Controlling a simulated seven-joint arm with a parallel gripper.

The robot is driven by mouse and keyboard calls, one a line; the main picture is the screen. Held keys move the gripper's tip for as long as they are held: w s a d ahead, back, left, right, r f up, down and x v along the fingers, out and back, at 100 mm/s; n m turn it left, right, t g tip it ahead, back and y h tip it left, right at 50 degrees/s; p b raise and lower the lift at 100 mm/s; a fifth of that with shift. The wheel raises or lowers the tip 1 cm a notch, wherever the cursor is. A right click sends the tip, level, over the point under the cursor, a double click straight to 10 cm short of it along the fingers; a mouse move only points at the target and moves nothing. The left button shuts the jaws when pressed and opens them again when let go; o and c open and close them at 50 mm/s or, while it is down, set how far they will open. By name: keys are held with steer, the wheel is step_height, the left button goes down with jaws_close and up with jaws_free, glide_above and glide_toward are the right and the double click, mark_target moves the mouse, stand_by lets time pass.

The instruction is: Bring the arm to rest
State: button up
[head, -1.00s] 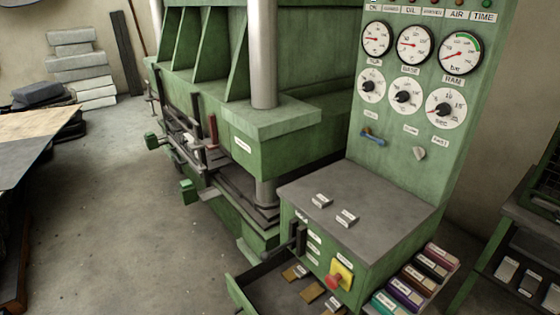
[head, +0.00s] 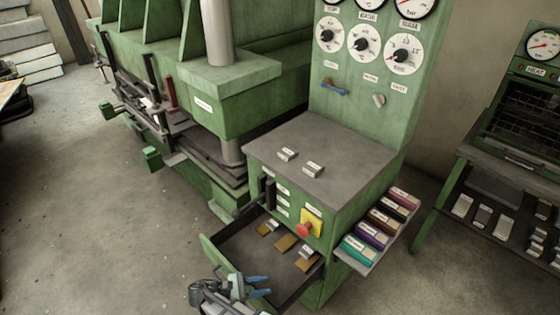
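My gripper (head: 262,286) shows at the bottom of the head view, with two blue fingertips that stand apart. I see nothing between the fingers. It is over or beside the front left part of the open drawer (head: 225,262) of the green cabinet; the exact height cannot be told. The rest of my arm is outside the picture.
The open drawer holds several small tan labelled pieces (head: 287,242). A red button on a yellow plate (head: 308,226) is on the cabinet front. A rack of coloured boxes (head: 372,238) juts out at right. Open floor (head: 80,230) lies at left.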

steer(key=s+d+f+m+g+y, duration=0.1)
steer(key=s+d+f+g, duration=0.15)
steer(key=d, duration=0.45)
steer(key=s+d+f+g+y, duration=0.1)
steer(key=s+d+g, duration=0.3)
steer(key=d, duration=0.4)
steer(key=s+d+f+m+g+y, duration=0.1)
steer(key=s+d+f+g, duration=0.2)
steer(key=d, duration=0.4)
steer(key=s+d+f+m+g+y, duration=0.1)
steer(key=s+d+g+y, duration=0.15)
steer(key=s, duration=0.35)
steer(key=s+d+f+m+g+y, duration=0.1)
steer(key=s+d+f+g+y, duration=0.15)
steer(key=s, duration=0.35)
steer(key=a+f+m+t+y, duration=0.3)
steer(key=f+m+y, duration=0.3)
steer(key=m, duration=1)
steer(key=shift+w+a+f+t+y, duration=0.15)
steer(key=shift+a+f+t+y, duration=0.3)
steer(key=shift+y, duration=0.55)
